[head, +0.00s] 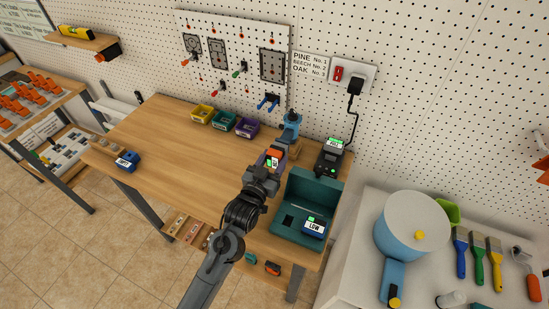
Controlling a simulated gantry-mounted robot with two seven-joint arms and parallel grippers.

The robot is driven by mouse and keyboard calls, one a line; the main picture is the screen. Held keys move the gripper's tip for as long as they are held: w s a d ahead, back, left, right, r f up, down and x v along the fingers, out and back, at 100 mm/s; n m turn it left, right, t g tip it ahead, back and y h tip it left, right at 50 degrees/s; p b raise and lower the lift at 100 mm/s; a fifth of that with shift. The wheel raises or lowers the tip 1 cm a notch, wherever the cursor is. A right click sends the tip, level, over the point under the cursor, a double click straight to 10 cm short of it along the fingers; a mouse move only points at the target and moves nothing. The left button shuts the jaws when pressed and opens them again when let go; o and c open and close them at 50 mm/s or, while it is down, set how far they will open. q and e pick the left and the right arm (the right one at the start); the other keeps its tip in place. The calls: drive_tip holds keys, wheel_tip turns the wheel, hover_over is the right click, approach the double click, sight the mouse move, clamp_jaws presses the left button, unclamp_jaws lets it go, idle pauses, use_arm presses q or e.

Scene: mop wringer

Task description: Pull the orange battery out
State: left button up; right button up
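The orange battery (274,154), with a white and green label, shows just beyond my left gripper at the middle of the workbench. It is next to a blue and dark tool (290,127), and appears to be at that tool's lower end; the join is too small to make out. My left gripper (268,168) is at the near side of the orange battery, its fingers largely hidden by my wrist. I cannot tell whether they touch the battery or how far apart they are. My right gripper is out of view.
A black charger (328,162) with a green-lit label stands right of the tool. A teal case (298,190) holding a blue battery marked LOW (313,228) is at the front right. Another blue battery (127,161) is at the left. Coloured bins (222,120) line the back; the bench's left middle is clear.

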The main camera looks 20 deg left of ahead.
use_arm(q)
drive_tip(key=shift+s, duration=0.15)
drive_tip(key=shift+s+r+p, duration=0.15)
drive_tip(key=shift+s+p, duration=0.35)
drive_tip(key=shift+s+a+p, duration=0.2)
drive_tip(key=shift+s+p, duration=0.8)
drive_tip(key=shift+s, duration=0.65)
drive_tip(key=shift+s+p, duration=0.3)
drive_tip(key=shift+s, duration=0.3)
